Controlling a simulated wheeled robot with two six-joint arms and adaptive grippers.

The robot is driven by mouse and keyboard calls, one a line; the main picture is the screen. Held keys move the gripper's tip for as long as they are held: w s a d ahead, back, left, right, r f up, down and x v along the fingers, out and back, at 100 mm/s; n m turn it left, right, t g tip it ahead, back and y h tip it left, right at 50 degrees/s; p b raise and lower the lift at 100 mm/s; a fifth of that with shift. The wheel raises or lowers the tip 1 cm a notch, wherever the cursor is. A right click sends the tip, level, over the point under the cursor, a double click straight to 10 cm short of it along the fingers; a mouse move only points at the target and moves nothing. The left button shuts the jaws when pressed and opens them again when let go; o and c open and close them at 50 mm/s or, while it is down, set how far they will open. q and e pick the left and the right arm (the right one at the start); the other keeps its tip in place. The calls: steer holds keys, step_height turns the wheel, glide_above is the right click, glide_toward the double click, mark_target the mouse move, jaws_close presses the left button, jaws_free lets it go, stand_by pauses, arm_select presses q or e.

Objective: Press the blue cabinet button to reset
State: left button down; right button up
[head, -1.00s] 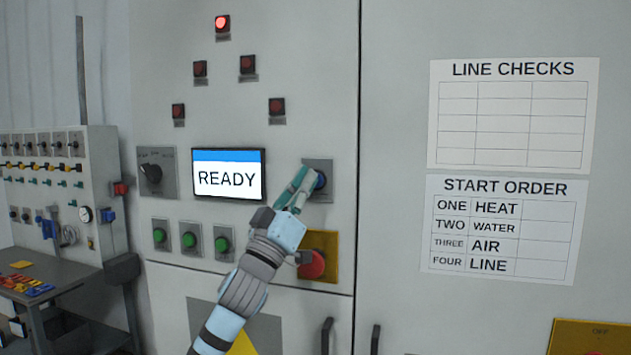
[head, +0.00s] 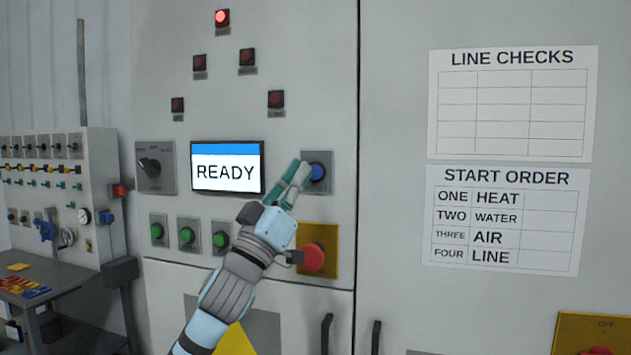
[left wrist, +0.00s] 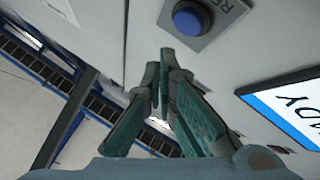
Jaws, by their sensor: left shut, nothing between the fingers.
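The blue button (head: 318,171) sits on a grey square plate on the cabinet face, right of a screen (head: 227,167) that reads READY. It also shows in the left wrist view (left wrist: 188,20), just beyond my fingertips. My left gripper (head: 298,170) is shut and empty, its green fingers just left of the button in the head view. In the left wrist view the fingertips (left wrist: 164,58) are apart from the button, with a small gap. My right gripper is not in view.
A red mushroom button (head: 312,257) on a yellow plate is below, close to my left wrist. Three green buttons (head: 187,235) and a rotary switch (head: 149,168) are to the left. One red lamp (head: 222,17) glows at the top. Door handles (head: 327,334) stick out lower down.

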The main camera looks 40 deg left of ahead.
arm_select(q)
steer(key=s, duration=0.1)
steer(key=s+d+b, duration=0.1)
steer(key=shift+s, duration=0.35)
stand_by(0.6)
